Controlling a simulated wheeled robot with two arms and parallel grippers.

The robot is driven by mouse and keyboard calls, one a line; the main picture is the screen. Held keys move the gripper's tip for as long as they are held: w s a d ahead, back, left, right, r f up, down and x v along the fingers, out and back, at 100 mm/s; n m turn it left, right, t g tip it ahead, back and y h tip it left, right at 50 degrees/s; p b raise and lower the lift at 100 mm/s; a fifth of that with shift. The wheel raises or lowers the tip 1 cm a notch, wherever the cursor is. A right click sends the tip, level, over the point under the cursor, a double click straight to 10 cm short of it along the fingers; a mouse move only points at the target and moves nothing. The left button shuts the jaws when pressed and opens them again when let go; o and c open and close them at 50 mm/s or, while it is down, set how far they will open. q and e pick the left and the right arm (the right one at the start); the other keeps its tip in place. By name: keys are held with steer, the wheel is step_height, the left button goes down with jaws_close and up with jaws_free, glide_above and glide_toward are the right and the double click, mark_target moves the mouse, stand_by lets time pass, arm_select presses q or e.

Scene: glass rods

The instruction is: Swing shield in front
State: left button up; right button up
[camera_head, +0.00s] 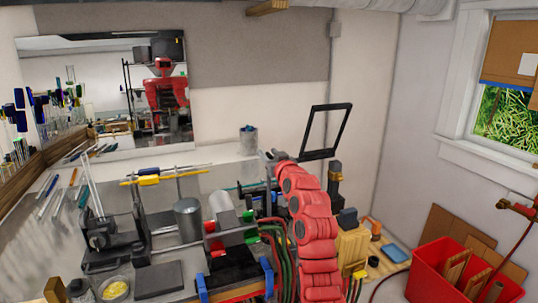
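The shield (344,130) is a black-rimmed see-through panel. It stands tilted at the back right of the bench, against the pale wall, above a black upright post (335,178). My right arm, red and jointed, reaches up from the bottom middle. My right gripper (275,156) is at its far end, just left of the shield's lower left corner. It looks small and partly hidden by the arm, so I cannot tell its opening or whether it touches anything. My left gripper is not in view.
A burner-like lathe with rods (165,178), a metal cylinder (188,220) and red and green hoses (285,250) crowd the bench. A grey cup (248,140) stands at the back. A red bin (445,270) is at lower right. A mirror (110,85) hangs on the wall.

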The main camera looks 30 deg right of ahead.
jaws_close()
stand_by(1.3)
